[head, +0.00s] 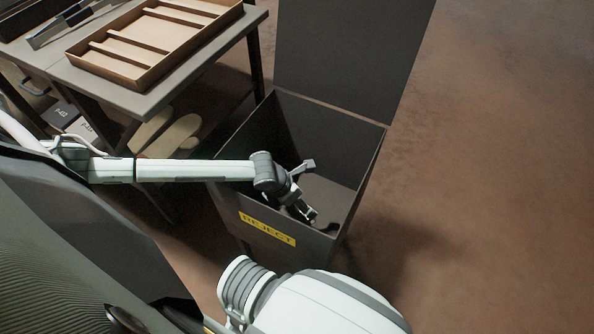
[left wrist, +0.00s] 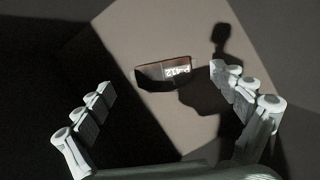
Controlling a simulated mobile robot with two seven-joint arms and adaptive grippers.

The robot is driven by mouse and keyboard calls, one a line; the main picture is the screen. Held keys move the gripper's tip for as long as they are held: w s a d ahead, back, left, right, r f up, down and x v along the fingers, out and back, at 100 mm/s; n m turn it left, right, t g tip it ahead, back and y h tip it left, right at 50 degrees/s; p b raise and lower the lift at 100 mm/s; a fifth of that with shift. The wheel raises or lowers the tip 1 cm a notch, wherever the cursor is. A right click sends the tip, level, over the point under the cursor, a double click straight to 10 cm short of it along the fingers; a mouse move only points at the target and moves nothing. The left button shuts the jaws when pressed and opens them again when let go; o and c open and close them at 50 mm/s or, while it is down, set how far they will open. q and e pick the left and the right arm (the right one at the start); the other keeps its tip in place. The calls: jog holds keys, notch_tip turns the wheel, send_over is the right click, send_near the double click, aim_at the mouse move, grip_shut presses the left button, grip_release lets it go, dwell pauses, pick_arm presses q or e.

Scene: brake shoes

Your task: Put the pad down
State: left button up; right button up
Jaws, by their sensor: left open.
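The pad (left wrist: 150,76), a small dark curved piece with a brown edge and a white printed label, lies on the grey floor of the reject bin in the left wrist view. I cannot make it out in the head view. The dark bin (head: 340,135) has a yellow REJECT label (head: 267,229) on its front. My left gripper (head: 311,190) reaches down inside the bin. Its fingers are spread apart and empty, and in the left wrist view (left wrist: 162,82) the pad shows between and beyond them, apart from both. My right gripper is not in view.
A grey table (head: 143,102) at the upper left holds a cardboard tray (head: 150,77) with dividers. A tall dark panel (head: 350,45) rises behind the bin. Labelled boxes (head: 62,115) sit under the table. The brown floor (head: 490,180) at the right is clear.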

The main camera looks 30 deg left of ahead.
pick_arm(q)
jog(key=shift+r, duration=0.1)
jog(key=shift+r, duration=0.15)
jog(key=shift+r+p, duration=0.65)
jog(key=shift+p, duration=0.1)
jog(key=v, duration=1.1)
jog(key=shift+s+r, duration=0.15)
jog(key=shift+s, duration=0.1)
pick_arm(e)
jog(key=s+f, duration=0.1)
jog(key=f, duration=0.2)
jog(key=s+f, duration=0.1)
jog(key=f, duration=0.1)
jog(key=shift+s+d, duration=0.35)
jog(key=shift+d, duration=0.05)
pick_arm(q)
jog(key=shift+a, duration=0.1)
